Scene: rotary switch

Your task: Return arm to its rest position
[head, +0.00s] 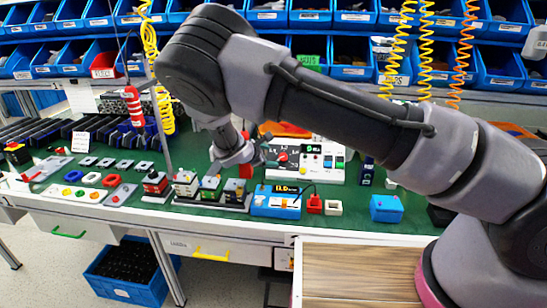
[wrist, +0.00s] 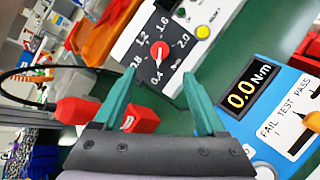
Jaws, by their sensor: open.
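My gripper (wrist: 155,105) is open and empty in the wrist view, with its two teal fingers spread apart. The rotary switch (wrist: 158,50) has a red knob on a white panel with a printed scale, and it shows beyond and between the fingertips. The fingers do not touch the knob. In the head view the same red knob (head: 283,157) sits on the white panel at the back of the green bench. My gripper (head: 245,165) is to the left of the panel, partly hidden by my own wrist, above the bench.
A blue torque meter (head: 276,203) reading 0.0 stands at the bench's front; it also shows in the wrist view (wrist: 250,90). A red object (wrist: 100,115) lies close to the left finger. Small devices (head: 195,187) line the front edge. Blue bins (head: 350,55) and coiled hoses (head: 400,45) are behind.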

